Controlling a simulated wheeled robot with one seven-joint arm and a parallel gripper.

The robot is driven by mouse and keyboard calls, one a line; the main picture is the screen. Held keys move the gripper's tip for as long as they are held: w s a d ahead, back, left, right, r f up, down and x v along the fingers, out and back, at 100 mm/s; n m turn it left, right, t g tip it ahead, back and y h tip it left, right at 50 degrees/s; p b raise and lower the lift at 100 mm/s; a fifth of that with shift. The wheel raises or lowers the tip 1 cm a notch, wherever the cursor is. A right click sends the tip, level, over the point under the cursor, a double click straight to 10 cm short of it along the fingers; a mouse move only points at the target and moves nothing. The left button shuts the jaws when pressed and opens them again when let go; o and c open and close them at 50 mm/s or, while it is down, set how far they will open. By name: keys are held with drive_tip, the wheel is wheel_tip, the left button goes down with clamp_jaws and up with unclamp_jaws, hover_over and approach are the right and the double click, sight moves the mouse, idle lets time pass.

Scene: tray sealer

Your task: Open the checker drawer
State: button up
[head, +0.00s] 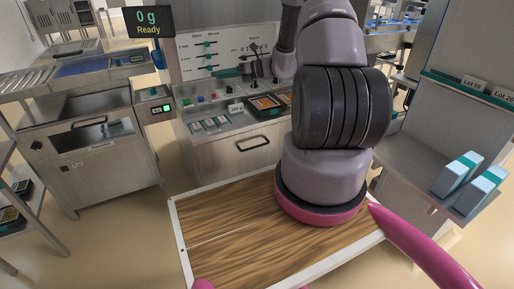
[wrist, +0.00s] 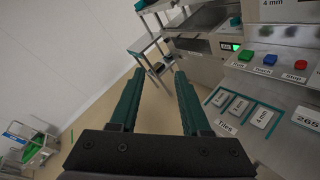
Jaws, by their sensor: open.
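My gripper (wrist: 160,73) is open and empty in the wrist view, its two dark green fingers apart. In the head view my gripper (head: 222,73) is small, in front of the upright panel, with its fingers pointing left. A steel cabinet (head: 115,170) at the left has a front with a dark bar handle (head: 90,122). Another black handle (head: 252,143) is on the front of the middle counter. I cannot read a label that tells which is the checker drawer. My gripper is apart from both handles. The left cabinet's front (wrist: 190,44) partly shows in the wrist view.
A display (head: 148,21) reads "0 g Ready". The counter carries coloured buttons (wrist: 268,58), label tiles (wrist: 240,106) and dark trays (head: 265,103). A roller conveyor (head: 40,75) and rack are at the left. A shelf with blue-white boxes (head: 458,173) is at the right.

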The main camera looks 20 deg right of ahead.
drive_tip(key=w+d+f+m+t+h, duration=0.2)
drive_tip(key=d+f+m+t, duration=0.3)
drive_tip(key=f, duration=0.5)
drive_tip(key=m+t+h, duration=0.3)
drive_tip(key=m+h, duration=0.8)
drive_tip(key=m, duration=0.7)
approach(257, 146)
drive_tip(key=w, duration=0.3)
drive_tip(key=w+f, duration=0.1)
drive_tip(key=w, duration=0.3)
drive_tip(key=w+f, duration=0.1)
drive_tip(key=w, duration=0.2)
drive_tip(key=shift+w+a+f, duration=0.15)
drive_tip(key=shift+f, duration=0.05)
clamp_jaws()
